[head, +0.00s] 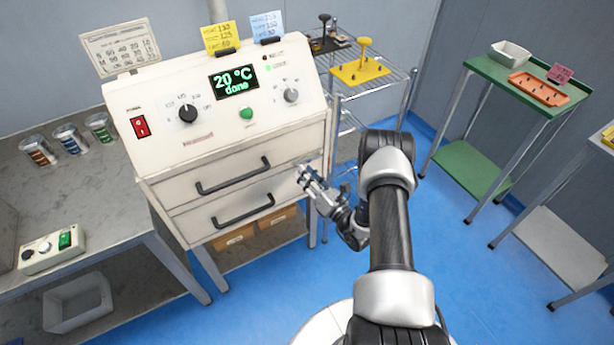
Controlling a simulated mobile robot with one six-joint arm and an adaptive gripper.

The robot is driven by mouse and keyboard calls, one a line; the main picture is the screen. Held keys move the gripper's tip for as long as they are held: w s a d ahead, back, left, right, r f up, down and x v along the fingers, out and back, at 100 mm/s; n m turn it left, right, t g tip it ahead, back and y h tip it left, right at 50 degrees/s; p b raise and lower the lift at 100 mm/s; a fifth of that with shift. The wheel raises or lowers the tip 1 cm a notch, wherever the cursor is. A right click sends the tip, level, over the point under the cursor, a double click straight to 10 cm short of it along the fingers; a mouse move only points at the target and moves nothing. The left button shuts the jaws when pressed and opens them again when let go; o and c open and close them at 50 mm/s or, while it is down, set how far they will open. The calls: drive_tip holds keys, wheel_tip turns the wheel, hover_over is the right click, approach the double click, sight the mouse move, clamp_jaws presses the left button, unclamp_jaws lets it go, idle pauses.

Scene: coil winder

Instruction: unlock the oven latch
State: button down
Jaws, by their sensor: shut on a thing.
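The oven (225,130) is a cream cabinet with a sloped control panel and two front doors with dark bar handles, an upper one (232,176) and a lower one (243,209). Its display (233,81) reads 20 °C and "done". My gripper (303,172) is at the right side of the oven front, near the seam between the doors. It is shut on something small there. The latch is not clearly visible; my fingers cover that spot, and I take the held thing to be the latch.
A wire rack (368,88) with a yellow fixture (360,70) stands right of the oven. A green table (535,88) with an orange tray (538,88) is at the far right. A grey bench (100,190) with jars and a switch box (52,248) is left. Blue floor is open in front.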

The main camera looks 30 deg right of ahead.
drive_tip(key=c, duration=1.3)
unclamp_jaws()
drive_tip(key=shift+c, duration=0.2)
drive_tip(key=shift+s, duration=0.1)
drive_tip(key=s+d+f, duration=0.1)
drive_tip(key=s+d, duration=0.1)
drive_tip(key=s, duration=0.9)
drive_tip(key=shift+s, duration=0.3)
